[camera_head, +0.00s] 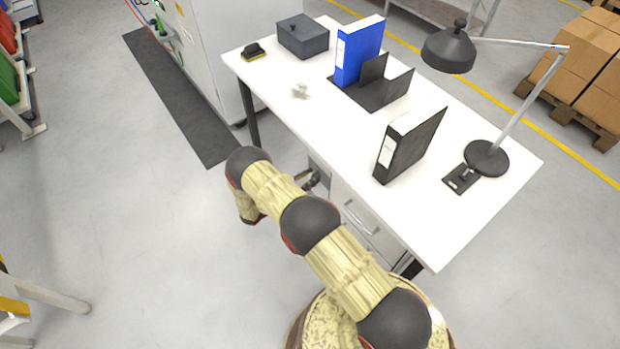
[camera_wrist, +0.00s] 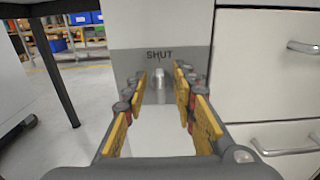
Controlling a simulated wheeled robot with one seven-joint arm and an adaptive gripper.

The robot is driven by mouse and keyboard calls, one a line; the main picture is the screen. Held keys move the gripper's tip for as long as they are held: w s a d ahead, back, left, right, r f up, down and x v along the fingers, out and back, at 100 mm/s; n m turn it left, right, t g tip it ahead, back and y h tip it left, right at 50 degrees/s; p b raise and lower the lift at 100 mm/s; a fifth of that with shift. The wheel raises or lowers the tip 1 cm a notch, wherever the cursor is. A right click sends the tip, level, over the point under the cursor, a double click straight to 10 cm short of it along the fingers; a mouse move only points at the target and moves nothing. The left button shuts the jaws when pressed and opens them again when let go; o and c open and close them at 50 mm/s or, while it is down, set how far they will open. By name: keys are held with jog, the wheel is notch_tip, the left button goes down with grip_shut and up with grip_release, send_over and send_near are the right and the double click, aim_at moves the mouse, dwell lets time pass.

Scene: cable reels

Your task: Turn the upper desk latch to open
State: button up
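The desk latch (camera_wrist: 159,79) is a small, silver, rounded knob, standing upright, on a grey panel (camera_wrist: 130,66) of the desk front. The dark word "SHUT" is printed above it. My gripper (camera_wrist: 161,92) is open in the wrist view, with a yellow-padded finger on each side of the knob's line. The fingers look empty, and I cannot tell whether the tips reach around the knob. In the head view my gripper (camera_head: 314,181) is by the desk's front side, below the top. There the latch is hidden.
The white desk (camera_head: 320,120) carries a lamp (camera_head: 487,158), a black binder (camera_head: 408,142), a blue binder (camera_head: 358,52) and a grey box (camera_head: 302,37). Drawers with a handle (camera_wrist: 290,150) are right of the latch. A dark desk leg (camera_wrist: 58,75) stands left. Floor left of my arm is clear.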

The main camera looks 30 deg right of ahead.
jog(key=shift+d, duration=0.15)
jog(key=shift+c, duration=1)
grip_shut()
